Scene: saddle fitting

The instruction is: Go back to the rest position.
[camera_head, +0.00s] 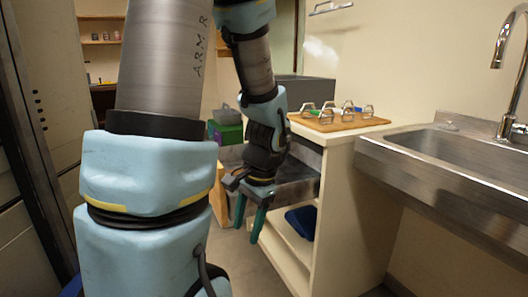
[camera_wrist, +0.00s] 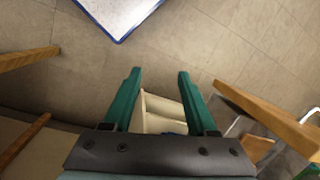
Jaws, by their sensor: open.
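My gripper (camera_head: 250,217) hangs from my arm, fingers pointing down, in front of the white cabinet's open side in the head view. Its two green fingers are apart with nothing held between them. In the wrist view the open fingers (camera_wrist: 157,95) frame tiled floor and part of a pale shelf unit below. Several metal saddle-shaped brackets (camera_head: 326,112) stand on a wooden board (camera_head: 350,123) on top of the cabinet, above and to the right of my gripper.
The white cabinet (camera_head: 344,215) stands close to the right of my gripper, with a dark blue item (camera_head: 302,222) on its shelf. A steel sink (camera_head: 455,160) is at the right. A green box (camera_head: 226,132) stands behind my arm. A blue-edged panel (camera_wrist: 118,12) lies at the top of the wrist view.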

